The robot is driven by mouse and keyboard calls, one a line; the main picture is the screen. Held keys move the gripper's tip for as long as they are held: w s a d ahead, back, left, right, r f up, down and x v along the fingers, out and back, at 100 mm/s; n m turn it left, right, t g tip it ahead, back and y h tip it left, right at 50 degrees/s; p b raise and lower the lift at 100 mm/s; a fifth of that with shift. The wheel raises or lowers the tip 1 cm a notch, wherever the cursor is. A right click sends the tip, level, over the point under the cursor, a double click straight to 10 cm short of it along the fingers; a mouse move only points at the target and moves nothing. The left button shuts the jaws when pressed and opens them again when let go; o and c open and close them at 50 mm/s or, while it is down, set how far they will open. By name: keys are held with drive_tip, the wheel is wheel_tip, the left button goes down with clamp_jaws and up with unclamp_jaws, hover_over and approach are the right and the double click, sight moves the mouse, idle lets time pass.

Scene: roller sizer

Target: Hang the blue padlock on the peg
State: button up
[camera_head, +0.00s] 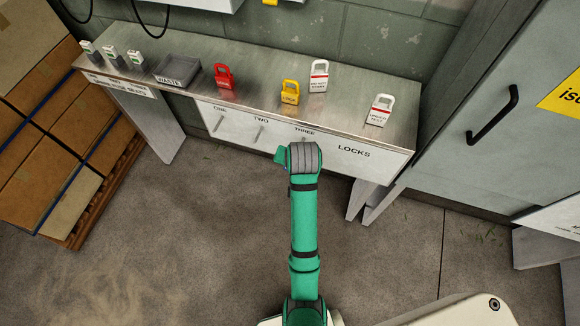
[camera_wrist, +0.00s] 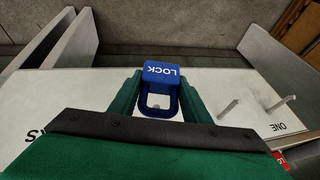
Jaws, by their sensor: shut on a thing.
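The blue padlock (camera_wrist: 161,73), marked LOCK, is held between the green fingers of my gripper (camera_wrist: 160,92) in the wrist view. Its shackle loop points toward my gripper's palm. Pegs stick out of the white front panel (camera_head: 353,153) of the bench under the labels ONE, TWO and THREE. The head view shows peg one (camera_head: 218,123), peg two (camera_head: 258,132) and part of peg three (camera_head: 298,136). Two pegs (camera_wrist: 229,107) show right of the padlock in the wrist view. A pale spot shows through the shackle; I cannot tell whether it is a peg. My arm hides the padlock in the head view.
On the bench top (camera_head: 330,105) stand a red padlock (camera_head: 223,76), a yellow padlock (camera_head: 290,93), two white padlocks (camera_head: 318,77) (camera_head: 380,111), a grey waste tray (camera_head: 178,71) and several small white items. A grey cabinet (camera_head: 500,110) is at the right. Boxes (camera_head: 50,120) are stacked left.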

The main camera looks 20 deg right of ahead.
drive_tip(key=w+d+f, duration=0.1)
drive_tip(key=w+d, duration=0.2)
drive_tip(key=w, duration=0.2)
drive_tip(key=shift+w+f, duration=0.2)
idle(0.7)
drive_tip(key=shift+d, duration=0.1)
idle(0.5)
drive_tip(key=o, duration=1.1)
drive_tip(key=shift+o, duration=0.2)
drive_tip(key=v, duration=1)
drive_tip(key=shift+s+r, duration=0.2)
drive_tip(key=shift+r, duration=0.15)
